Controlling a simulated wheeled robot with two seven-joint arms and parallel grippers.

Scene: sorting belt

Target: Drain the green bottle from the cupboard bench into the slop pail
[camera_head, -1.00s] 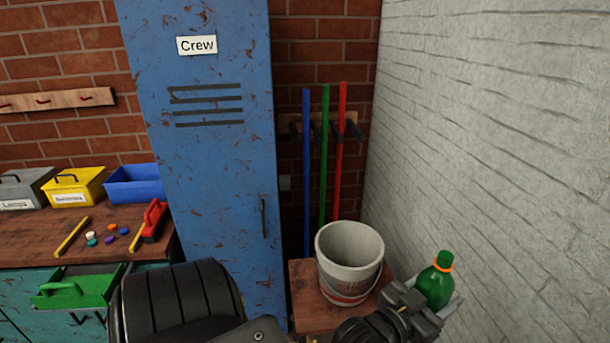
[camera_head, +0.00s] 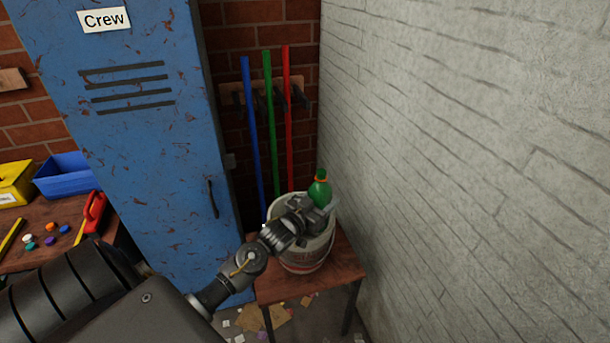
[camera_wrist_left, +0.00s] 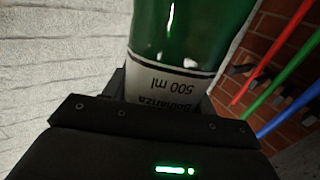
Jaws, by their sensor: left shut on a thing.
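My left gripper (camera_head: 312,212) is shut on the green bottle (camera_head: 319,190), which has a green cap-end up and an orange ring at its neck. In the head view the bottle looks upright, in front of or over the far right rim of the slop pail (camera_head: 302,262). The pail is pale grey and its mouth is partly hidden by my gripper and wrist. In the left wrist view the bottle (camera_wrist_left: 190,40) fills the top centre, its white 500 ml label between the jaws. My right gripper is not in view.
The pail stands on a small wooden bench (camera_head: 340,268) beside the white brick wall (camera_head: 450,150). A blue locker (camera_head: 130,150) marked Crew stands left. Blue, green and red poles (camera_head: 268,120) hang behind the pail. Scraps litter the floor (camera_head: 270,318).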

